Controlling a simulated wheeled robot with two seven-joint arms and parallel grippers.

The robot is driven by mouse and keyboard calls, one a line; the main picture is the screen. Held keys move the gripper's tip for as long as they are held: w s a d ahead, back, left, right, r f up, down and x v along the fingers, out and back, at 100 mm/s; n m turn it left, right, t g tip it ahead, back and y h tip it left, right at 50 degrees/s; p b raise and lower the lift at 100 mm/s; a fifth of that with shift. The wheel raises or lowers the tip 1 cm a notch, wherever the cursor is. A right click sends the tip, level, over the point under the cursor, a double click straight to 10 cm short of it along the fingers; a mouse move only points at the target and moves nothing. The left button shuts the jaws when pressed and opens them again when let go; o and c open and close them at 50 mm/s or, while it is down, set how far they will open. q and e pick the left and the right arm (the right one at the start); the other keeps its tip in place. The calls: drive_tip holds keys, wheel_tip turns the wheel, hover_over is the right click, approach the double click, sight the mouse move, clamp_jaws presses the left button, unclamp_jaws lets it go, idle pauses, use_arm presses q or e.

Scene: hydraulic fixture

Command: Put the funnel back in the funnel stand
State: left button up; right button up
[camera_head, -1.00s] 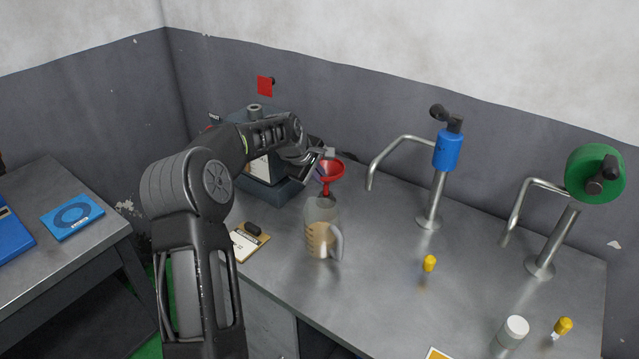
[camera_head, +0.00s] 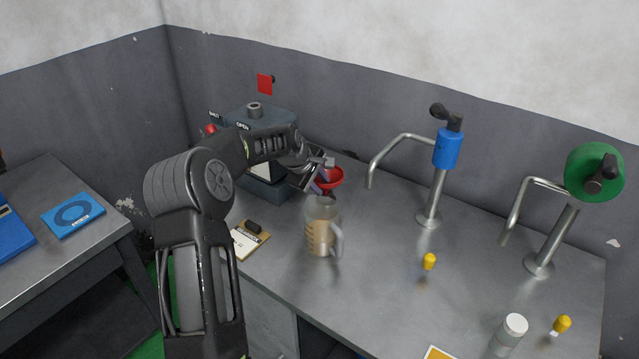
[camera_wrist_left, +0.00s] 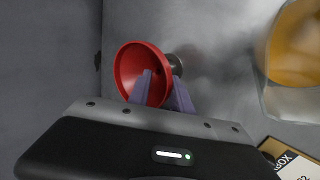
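The red funnel (camera_head: 331,179) is at the back of the steel counter, behind the measuring jug, with its bowl facing up. It also shows in the left wrist view (camera_wrist_left: 133,66). My left gripper (camera_head: 321,180) is at the funnel's left side. In the wrist view its purple fingers (camera_wrist_left: 162,78) straddle the bowl wall, one inside and one outside, and look closed on it. A dark round part (camera_wrist_left: 175,64) shows beside the bowl, perhaps the funnel stand; the funnel's spout and its seating are hidden. My right gripper is out of view.
A jug (camera_head: 319,232) with amber contents stands just in front of the funnel. A dark machine (camera_head: 262,115) is behind my arm.

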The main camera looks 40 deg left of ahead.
use_arm(q)
drive_tip(key=shift+r, duration=0.15)
drive_tip(key=b+v, duration=0.2)
drive_tip(key=v, duration=1)
drive_tip(key=shift+s, duration=0.1)
